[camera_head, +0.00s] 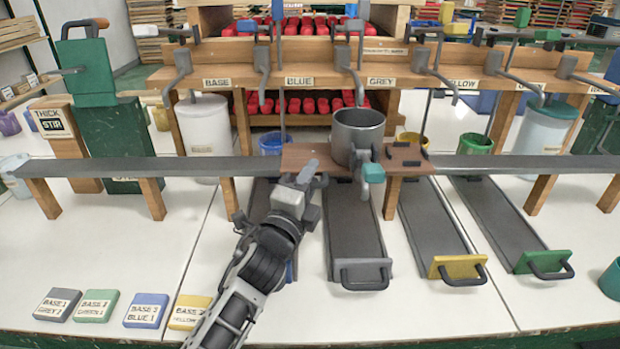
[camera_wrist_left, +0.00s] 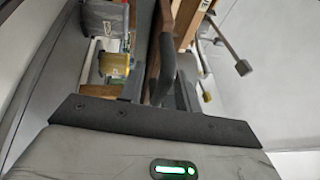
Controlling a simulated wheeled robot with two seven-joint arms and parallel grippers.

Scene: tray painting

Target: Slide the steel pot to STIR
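The steel pot (camera_head: 357,131) stands upright on a brown wooden board (camera_head: 300,155) in the middle of the long rail. A teal-ended handle (camera_head: 373,173) sticks out at its front. The STIR sign (camera_head: 56,123) is at the far left, beside a green stand with a crank. My left gripper (camera_head: 312,172) is at the front left edge of the board, left of the pot and apart from it. Its finger gap does not show clearly in the head view. My right gripper is out of view.
The grey rail (camera_head: 160,168) runs clear from the board left toward the STIR stand. Wooden legs hold it up. Grey-handled (camera_head: 365,275), yellow-handled (camera_head: 458,268) and green-handled (camera_head: 545,263) slides lie in front. Labelled blocks (camera_head: 148,309) sit at front left. Cranked levers hang above the pot.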

